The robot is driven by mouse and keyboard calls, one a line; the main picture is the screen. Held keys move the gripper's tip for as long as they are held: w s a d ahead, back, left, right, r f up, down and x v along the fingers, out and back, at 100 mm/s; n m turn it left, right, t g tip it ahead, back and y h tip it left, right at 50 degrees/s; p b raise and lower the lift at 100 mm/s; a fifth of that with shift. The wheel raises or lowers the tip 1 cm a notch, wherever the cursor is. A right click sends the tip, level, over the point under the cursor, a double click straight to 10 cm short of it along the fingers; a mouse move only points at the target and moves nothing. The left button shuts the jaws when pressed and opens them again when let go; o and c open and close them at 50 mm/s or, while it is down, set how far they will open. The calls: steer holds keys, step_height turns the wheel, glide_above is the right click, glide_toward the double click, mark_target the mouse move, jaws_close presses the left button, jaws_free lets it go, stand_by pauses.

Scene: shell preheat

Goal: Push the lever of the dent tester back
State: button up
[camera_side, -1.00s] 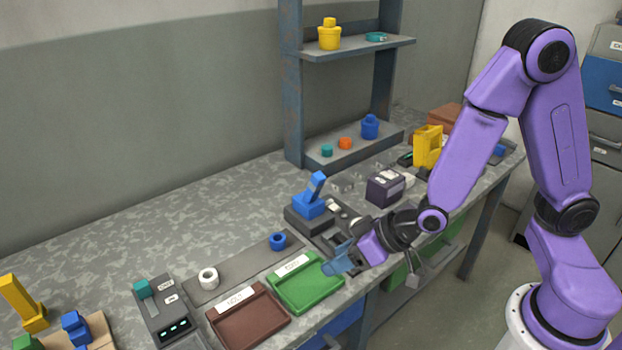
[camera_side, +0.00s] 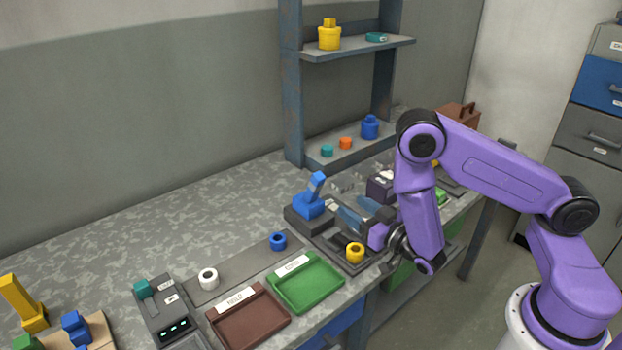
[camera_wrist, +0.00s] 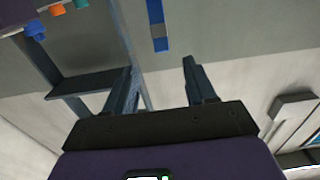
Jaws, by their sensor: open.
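The dent tester has a dark grey base (camera_side: 303,220) and a blue body with a blue lever (camera_side: 317,183). The lever stands up, leaning to the upper right in the side view. A blue bar, seemingly the lever (camera_wrist: 157,28), shows at the top of the wrist view, beyond my fingertips. My gripper (camera_side: 346,211) is open and empty, with bluish fingers pointing at the tester, to the right of the lever and apart from it. Its fingers also show in the wrist view (camera_wrist: 160,75). A yellow ring (camera_side: 355,252) sits on the dark plate before the tester.
A green tray (camera_side: 317,301) and a brown tray (camera_side: 262,333) lie at the front edge. A blue ring (camera_side: 278,241) and a white ring (camera_side: 208,279) stand on a grey strip. A dark box (camera_side: 380,187) is right of the tester. A shelf rack (camera_side: 292,90) rises behind.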

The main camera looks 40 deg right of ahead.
mark_target(314, 190)
steer(key=w, duration=1.6)
steer(key=shift+w, duration=0.3)
jaws_close()
